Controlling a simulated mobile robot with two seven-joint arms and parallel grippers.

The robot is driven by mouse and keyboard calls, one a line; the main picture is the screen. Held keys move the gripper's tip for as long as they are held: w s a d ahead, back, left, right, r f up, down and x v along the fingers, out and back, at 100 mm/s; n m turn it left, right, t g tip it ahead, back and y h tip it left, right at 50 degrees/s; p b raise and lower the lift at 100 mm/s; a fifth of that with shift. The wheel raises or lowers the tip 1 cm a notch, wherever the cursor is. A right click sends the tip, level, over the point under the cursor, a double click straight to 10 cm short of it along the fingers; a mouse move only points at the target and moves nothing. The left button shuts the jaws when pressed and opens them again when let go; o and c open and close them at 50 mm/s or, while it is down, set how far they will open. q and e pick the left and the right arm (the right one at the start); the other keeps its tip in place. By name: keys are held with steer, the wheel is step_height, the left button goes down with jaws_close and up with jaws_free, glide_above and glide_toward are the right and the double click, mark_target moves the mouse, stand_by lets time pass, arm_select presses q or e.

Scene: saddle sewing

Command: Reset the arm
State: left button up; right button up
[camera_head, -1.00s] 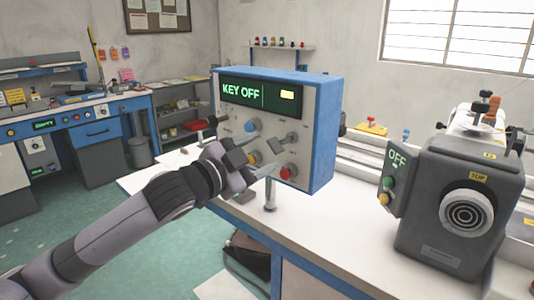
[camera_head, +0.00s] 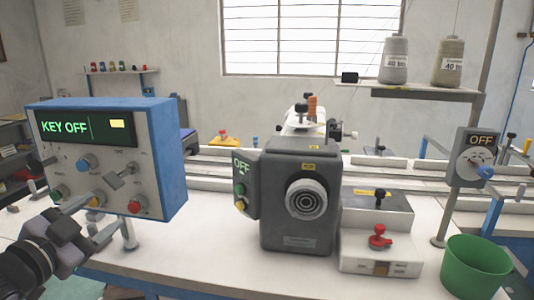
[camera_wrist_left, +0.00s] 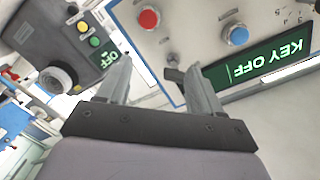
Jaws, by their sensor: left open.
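My left gripper (camera_head: 108,238) is at the lower left of the head view, in front of the lower part of a blue and grey control box (camera_head: 160,150). Its fingers are apart and nothing is between them. The box display (camera_head: 64,127) reads KEY OFF, and a key-like switch (camera_head: 122,177) sits on its panel. In the left wrist view the open gripper (camera_wrist_left: 160,80) points toward the panel, with the red button (camera_wrist_left: 148,18) and blue knob (camera_wrist_left: 236,35) beyond the fingertips. I cannot tell the exact gap to the panel. My right gripper does not show.
A dark grey machine (camera_head: 290,195) marked OFF stands mid-bench. Right of it are a box with a red lever (camera_head: 379,238), a green bin (camera_head: 474,265) and another OFF switch panel (camera_head: 474,155). Thread cones (camera_head: 394,60) stand on a shelf. Bare white bench top lies before the machine.

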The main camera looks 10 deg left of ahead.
arm_select(q)
steer(key=s+d+f+n+g, duration=0.2)
steer(key=s+d+f, duration=0.1)
steer(key=f, duration=0.9)
steer(key=s+d+f+n+g, duration=0.2)
steer(key=s+f, duration=0.1)
steer(key=f, duration=1)
steer(key=s+d+f+n+g, duration=0.2)
steer(key=s+d+f+g, duration=0.1)
steer(key=s+d+f, duration=0.6)
steer(key=s+f, duration=0.3)
steer(key=f, duration=0.1)
steer(key=shift+s+d+n+h, duration=0.3)
